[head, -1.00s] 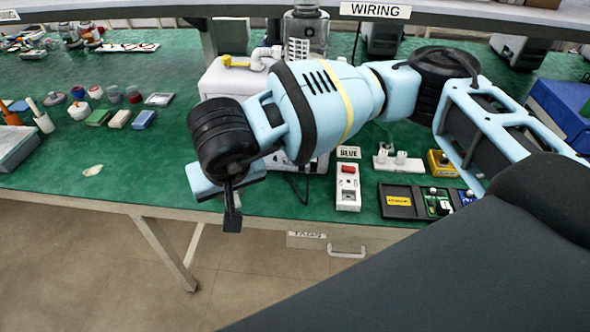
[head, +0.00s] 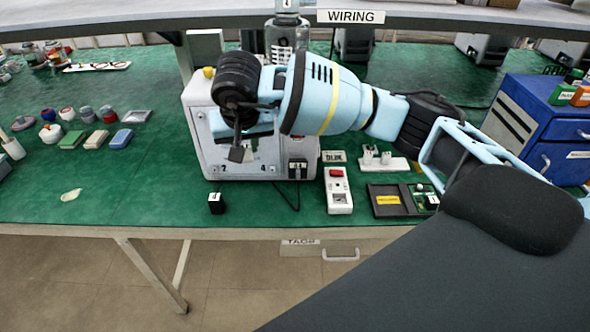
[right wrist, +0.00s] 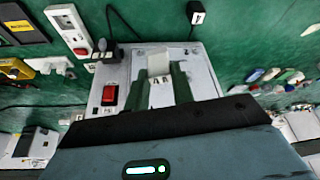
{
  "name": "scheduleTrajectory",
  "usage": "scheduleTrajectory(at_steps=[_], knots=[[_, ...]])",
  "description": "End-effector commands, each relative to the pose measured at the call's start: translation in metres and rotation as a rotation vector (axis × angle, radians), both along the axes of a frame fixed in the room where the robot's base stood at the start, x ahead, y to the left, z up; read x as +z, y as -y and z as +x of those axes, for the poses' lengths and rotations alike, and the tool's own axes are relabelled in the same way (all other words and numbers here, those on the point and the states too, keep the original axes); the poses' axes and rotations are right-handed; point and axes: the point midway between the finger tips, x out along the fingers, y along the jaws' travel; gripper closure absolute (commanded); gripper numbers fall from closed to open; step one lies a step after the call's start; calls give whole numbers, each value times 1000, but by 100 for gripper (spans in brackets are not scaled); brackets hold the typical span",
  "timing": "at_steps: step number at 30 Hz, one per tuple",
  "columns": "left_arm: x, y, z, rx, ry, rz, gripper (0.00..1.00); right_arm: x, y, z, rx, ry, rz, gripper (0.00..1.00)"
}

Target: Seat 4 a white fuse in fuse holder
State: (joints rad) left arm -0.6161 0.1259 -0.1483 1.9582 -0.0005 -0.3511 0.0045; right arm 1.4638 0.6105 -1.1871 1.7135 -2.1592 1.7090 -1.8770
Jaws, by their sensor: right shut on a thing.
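I cannot tell whether the fuse touches the box. The fuse is not discernible in the head view. The fuse holder opening is hidden or too small to tell. A black cap marked 4 (head: 216,203) stands on the green mat at the box's front left; it also shows in the right wrist view (right wrist: 195,13). My left gripper is out of view.
A red-switched white socket (head: 338,190) and a black tray (head: 392,200) lie right of the box. Coloured blocks (head: 95,139) lie to the left. A blue drawer cabinet (head: 520,120) stands at the far right.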

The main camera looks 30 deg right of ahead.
Motion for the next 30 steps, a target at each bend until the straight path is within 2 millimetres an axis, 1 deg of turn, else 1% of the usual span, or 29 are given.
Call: scheduleTrajectory(at_steps=[1,2,3,6,9,12,15,20,23,27,30], knots=[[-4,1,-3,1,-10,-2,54,-9,27,9,-53,-10,1,97],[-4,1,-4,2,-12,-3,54,-11,42,14,-77,-10,1,97],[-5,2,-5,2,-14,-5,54,-13,60,19,-108,-9,1,97],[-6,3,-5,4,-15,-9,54,-18,100,26,-172,-6,0,97],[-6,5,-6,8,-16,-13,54,-22,128,28,-216,-3,0,97],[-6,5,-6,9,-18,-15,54,-23,144,29,-241,0,0,97],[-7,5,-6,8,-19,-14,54,-24,151,29,-251,3,1,97],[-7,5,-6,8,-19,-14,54,-25,152,29,-251,3,1,97],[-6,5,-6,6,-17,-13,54,-37,152,29,-252,1,0,97],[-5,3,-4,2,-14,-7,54,-61,151,29,-250,1,1,97],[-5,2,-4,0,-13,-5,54,-76,151,29,-250,2,0,97]])
